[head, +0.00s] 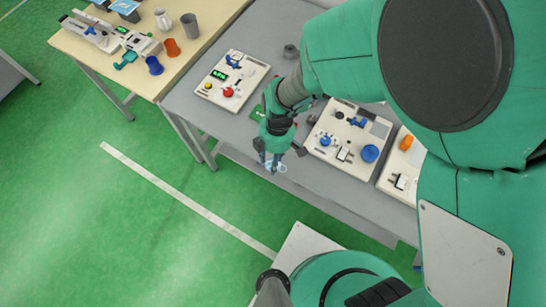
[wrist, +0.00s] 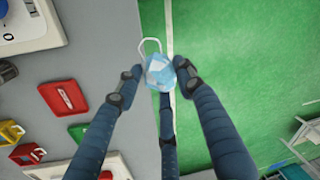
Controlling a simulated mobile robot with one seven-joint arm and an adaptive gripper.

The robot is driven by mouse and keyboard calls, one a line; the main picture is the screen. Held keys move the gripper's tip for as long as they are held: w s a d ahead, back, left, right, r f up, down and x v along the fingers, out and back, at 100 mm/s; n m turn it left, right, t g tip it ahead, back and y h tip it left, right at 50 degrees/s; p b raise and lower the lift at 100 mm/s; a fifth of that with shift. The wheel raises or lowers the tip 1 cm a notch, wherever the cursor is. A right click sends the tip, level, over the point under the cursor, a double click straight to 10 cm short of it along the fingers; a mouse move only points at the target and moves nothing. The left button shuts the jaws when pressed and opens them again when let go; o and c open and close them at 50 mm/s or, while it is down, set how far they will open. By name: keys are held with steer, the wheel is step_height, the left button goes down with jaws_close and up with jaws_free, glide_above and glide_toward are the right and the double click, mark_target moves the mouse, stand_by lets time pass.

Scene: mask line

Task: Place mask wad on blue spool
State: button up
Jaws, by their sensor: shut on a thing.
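The mask wad (wrist: 160,72) is a crumpled light-blue and white lump with a white ear loop. My gripper (wrist: 160,76) is shut on it, with dark blue fingers around it. In the head view my gripper (head: 270,160) points down near the front edge of the grey table, and the wad (head: 275,167) shows at its fingertips. A blue spool-like piece (head: 154,65) stands on the wooden table at the upper left, well apart from my gripper. A round blue piece (head: 370,153) sits on a white panel; I cannot tell whether it is a spool.
The grey table (head: 190,100) bears a panel with a red button (head: 228,92) and more panels at the right. An orange piece (head: 172,47) and a grey cup (head: 189,25) stand beside the blue spool. In the wrist view, a red tray (wrist: 65,98) lies left of my fingers.

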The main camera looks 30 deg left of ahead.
stand_by(0.6)
